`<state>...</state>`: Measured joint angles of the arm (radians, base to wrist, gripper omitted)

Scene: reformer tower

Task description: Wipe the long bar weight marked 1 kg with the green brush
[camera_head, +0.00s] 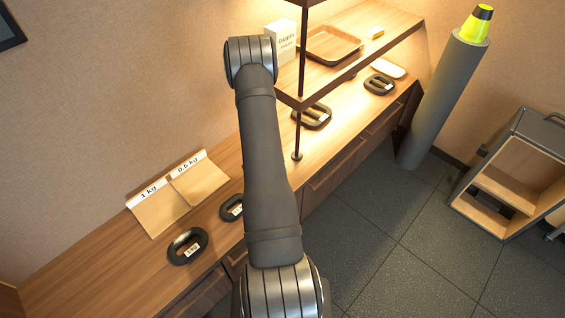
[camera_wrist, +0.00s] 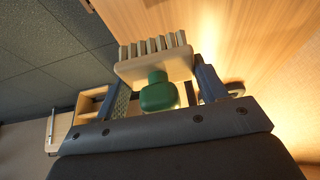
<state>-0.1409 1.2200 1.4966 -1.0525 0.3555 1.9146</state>
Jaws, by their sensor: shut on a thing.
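The green brush (camera_wrist: 157,93) has a green knob handle, a pale block and a row of cream bristles. My gripper (camera_wrist: 163,86) is shut on it in the wrist view, and the bristles point away from me. In the head view my arm hides the gripper and brush. No long bar weight can be clearly made out. A dark oval weight with a white label (camera_head: 187,246) lies on the counter at the front left, its marking too small to read surely. Another dark weight (camera_head: 231,208) is partly behind my arm.
Wooden mats labelled 1 kg (camera_head: 158,208) and 0.5 kg (camera_head: 200,182) lie by the wall. More dark weights (camera_head: 313,117) (camera_head: 379,85) lie farther along the counter, below a shelf with a tray (camera_head: 331,46) and box (camera_head: 281,42). A grey roller (camera_head: 443,105) stands right.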

